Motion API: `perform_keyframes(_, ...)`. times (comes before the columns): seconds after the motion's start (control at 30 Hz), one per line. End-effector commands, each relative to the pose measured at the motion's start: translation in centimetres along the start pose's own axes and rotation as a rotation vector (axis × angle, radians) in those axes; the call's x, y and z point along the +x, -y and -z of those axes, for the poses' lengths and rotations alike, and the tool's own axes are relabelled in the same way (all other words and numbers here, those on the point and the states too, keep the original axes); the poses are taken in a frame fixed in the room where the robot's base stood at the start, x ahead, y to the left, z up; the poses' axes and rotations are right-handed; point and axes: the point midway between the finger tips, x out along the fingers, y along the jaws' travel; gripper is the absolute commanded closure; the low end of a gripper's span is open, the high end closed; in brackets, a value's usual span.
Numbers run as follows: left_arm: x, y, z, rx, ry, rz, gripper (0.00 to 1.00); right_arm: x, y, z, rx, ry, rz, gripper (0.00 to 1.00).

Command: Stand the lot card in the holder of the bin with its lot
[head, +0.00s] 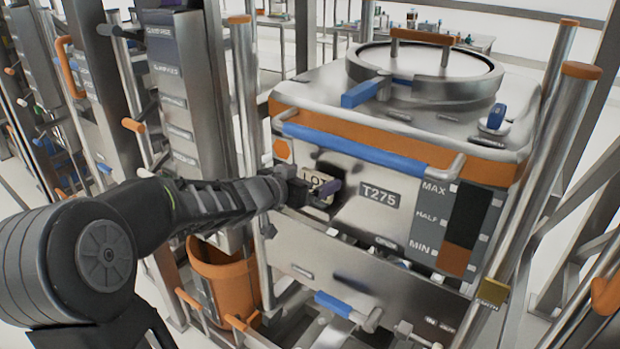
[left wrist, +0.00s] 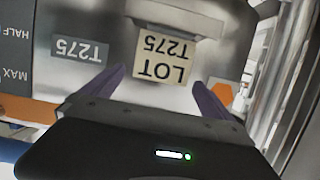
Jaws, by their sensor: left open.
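The steel bin (head: 345,225) has an orange band and a plate marked T275 (head: 380,197). The cream lot card (head: 311,178) is at the left of its front face. In the left wrist view the card (left wrist: 165,68) reads LOT T275, upside down like the bin's plate (left wrist: 80,50). The card's lower edge meets the metal holder (left wrist: 178,18) on the bin front and appears to stand in it. My left gripper (head: 325,190) is open, its purple fingers (left wrist: 160,80) on either side of the card with visible gaps. It partly hides the card in the head view. My right gripper is not in view.
A blue bar (head: 355,148) runs across the bin front above the plate. Steel posts with orange caps (head: 580,70) flank the bin. An orange bucket (head: 222,275) stands below my left arm. A level gauge (head: 465,225) is at the right of the bin front.

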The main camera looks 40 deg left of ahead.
Motion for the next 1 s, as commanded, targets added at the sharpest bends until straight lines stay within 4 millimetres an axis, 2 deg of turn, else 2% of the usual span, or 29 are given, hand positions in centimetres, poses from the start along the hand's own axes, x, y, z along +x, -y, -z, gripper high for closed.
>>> perform_keyframes(0.17, -1.4, 0.1, 0.5, 0.001, -0.001, 0.002, 0.02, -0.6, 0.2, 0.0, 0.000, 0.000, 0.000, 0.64)
perform_keyframes(0.5, -8.1, 0.1, 0.7, 0.001, -0.003, 0.003, 0.02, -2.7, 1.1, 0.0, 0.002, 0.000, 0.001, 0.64)
perform_keyframes(0.7, -11.2, 0.1, 0.5, 0.001, -0.001, 0.002, 0.02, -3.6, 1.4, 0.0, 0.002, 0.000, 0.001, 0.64)
perform_keyframes(0.83, -12.0, 0.0, 0.3, 0.000, 0.000, 0.001, 0.02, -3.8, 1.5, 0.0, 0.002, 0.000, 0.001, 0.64)
perform_keyframes(1.0, -12.1, 0.0, 0.2, 0.000, 0.000, 0.000, 0.02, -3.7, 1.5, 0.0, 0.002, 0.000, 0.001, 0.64)
